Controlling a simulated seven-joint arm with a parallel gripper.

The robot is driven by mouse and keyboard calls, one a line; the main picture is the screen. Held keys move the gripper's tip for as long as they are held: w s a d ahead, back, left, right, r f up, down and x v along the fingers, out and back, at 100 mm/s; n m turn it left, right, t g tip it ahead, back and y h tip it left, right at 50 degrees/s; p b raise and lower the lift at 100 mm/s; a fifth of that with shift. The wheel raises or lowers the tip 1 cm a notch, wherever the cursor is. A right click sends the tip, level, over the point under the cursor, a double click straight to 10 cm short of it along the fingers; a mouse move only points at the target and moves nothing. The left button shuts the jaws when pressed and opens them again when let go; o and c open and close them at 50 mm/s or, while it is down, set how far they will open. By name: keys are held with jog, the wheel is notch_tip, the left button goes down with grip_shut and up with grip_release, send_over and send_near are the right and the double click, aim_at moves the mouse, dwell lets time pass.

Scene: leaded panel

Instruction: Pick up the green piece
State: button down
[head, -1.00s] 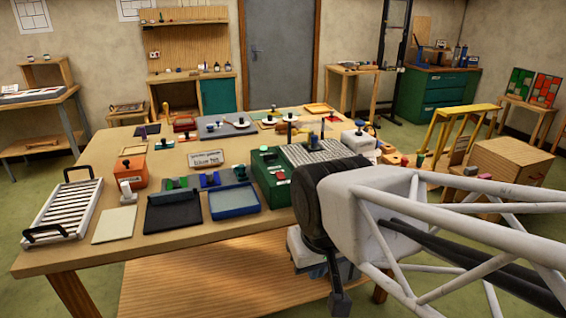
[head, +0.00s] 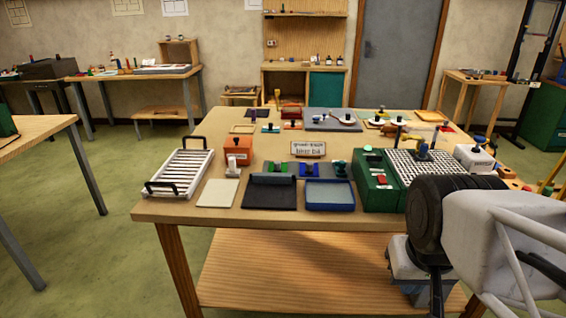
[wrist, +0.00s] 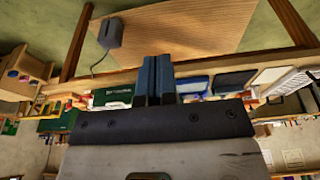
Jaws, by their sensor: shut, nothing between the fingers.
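A small green piece (head: 280,168) sits on a grey rack (head: 322,171) on the worktable, left of a blue piece (head: 305,170) and a dark piece (head: 340,168). My gripper shows in the wrist view (wrist: 157,66), its two blue-grey fingers together with nothing between them. In the head view the arm is at the lower right, in front of the table's front edge, well away from the green piece. I cannot make out the green piece in the wrist view.
On the worktable (head: 166,211), a black tray (head: 269,196) and blue-rimmed tray (head: 330,207) lie in front of the rack. A green box (head: 376,192) stands to its right, a white slatted rack (head: 180,172) to the left. A sign (head: 308,149) stands behind.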

jog(key=c, duration=0.7)
grip_release()
